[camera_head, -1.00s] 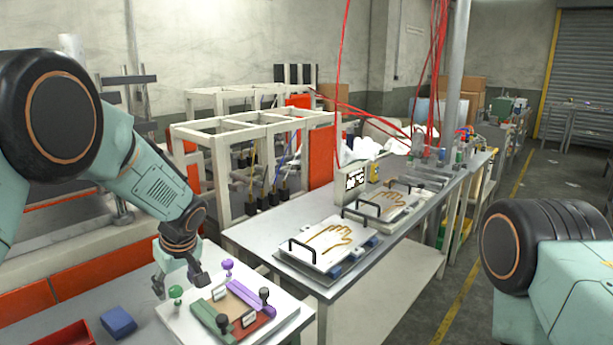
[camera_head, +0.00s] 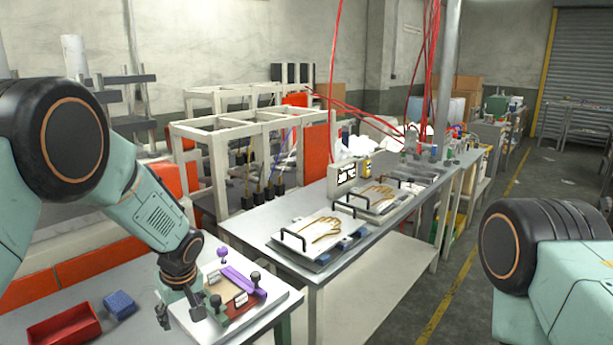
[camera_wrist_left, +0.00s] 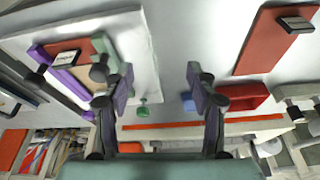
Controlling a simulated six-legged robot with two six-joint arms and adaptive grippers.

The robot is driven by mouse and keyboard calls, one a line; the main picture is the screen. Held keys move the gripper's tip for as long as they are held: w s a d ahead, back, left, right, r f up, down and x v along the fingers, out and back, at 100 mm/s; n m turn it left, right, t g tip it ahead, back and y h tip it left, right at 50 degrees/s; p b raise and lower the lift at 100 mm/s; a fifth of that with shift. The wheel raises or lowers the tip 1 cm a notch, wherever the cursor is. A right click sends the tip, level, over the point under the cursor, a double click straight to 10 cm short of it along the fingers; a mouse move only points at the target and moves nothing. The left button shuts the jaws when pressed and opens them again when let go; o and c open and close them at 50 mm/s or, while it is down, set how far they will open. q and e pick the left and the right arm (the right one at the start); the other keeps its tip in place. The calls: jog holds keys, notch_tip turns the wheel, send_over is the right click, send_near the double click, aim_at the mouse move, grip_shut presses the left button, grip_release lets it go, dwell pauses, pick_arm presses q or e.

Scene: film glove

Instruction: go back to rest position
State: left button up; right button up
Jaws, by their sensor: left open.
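My left gripper (camera_head: 179,312) is open and empty, low over the left edge of the white board (camera_head: 282,297) in the head view. It also shows open in the left wrist view (camera_wrist_left: 160,82), its two fingers apart with nothing between them. The gripper hides part of the board's near left side. A green knob (camera_wrist_left: 143,111) shows beyond the fingers in the wrist view. My right arm is at the right edge; its gripper is out of view.
A red tray (camera_head: 62,327) and a blue block (camera_head: 120,304) lie left of the gripper. A grey table (camera_head: 385,228) with panels bearing glove-shaped outlines (camera_head: 318,231) stands to the right. Open floor (camera_head: 480,270) lies beyond it.

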pick_arm(q)
jog(key=s+d+f+m+g+h, duration=0.1)
jog(key=s+d+f+m, duration=0.1)
jog(key=s+f, duration=0.7)
jog(key=s+d+f+m+g+h, duration=0.1)
jog(key=s+d+f+m+h, duration=0.1)
jog(key=s+f, duration=0.65)
jog(key=s+a+r+m, duration=0.15)
jog(key=s+m, duration=0.25)
jog(key=s, duration=2)
notch_tip(320, 180, down, 15)
jog(key=b, duration=1.5)
jog(key=shift+w+d+y, duration=0.3)
jog(key=shift+w+d, duration=0.05)
jog(key=shift+w, duration=0.1)
pick_arm(e)
notch_tip(320, 180, down, 15)
jog(key=shift+w+a, duration=0.2)
jog(key=shift+w, duration=0.05)
